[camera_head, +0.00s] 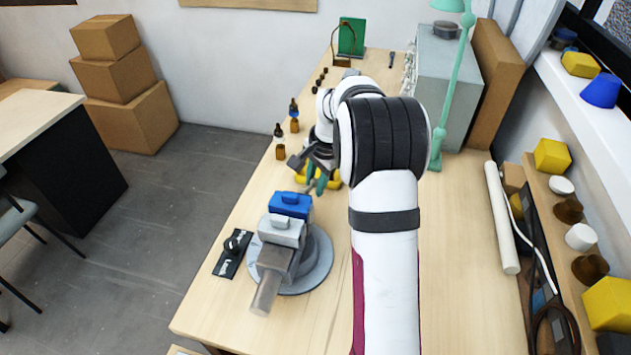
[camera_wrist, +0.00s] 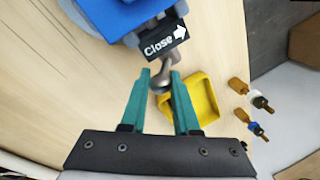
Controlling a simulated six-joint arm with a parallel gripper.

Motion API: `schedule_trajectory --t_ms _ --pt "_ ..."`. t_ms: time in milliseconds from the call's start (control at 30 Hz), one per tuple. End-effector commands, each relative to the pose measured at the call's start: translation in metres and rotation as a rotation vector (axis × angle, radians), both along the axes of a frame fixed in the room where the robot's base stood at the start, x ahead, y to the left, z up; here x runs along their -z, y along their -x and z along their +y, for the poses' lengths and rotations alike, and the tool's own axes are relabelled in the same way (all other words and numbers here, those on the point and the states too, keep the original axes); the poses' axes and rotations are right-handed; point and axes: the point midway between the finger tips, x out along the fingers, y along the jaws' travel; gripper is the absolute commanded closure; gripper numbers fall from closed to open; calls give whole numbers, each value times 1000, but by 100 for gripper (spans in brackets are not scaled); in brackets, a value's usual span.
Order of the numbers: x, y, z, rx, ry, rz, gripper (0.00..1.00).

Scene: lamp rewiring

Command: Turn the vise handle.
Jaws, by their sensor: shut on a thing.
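The vise (camera_head: 282,231) stands on a round grey base (camera_head: 318,262) on the bench, with a grey body and a blue jaw part (camera_head: 290,204). In the wrist view the blue part (camera_wrist: 110,12) is at the top, beside a black "Close" label with a white arrow (camera_wrist: 165,43). The vise handle (camera_wrist: 161,82) is a grey metal bar with a rounded end below the label. My gripper (camera_head: 316,184) is at the far side of the vise. In the wrist view its green fingers (camera_wrist: 160,78) are shut on the handle, one on each side of its end.
A yellow tray (camera_wrist: 204,97) lies just beyond the fingers; it is partly hidden in the head view. Small amber bottles (camera_head: 280,152) stand along the left bench edge. A black switch plate (camera_head: 232,254) is left of the vise. A green lamp (camera_head: 437,140) stands at the back right.

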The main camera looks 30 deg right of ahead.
Motion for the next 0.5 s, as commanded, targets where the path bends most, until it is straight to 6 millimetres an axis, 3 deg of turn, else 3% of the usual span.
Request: schedule_trajectory --t_ms 500 --pt "-4 -6 5 1 100 97 100"
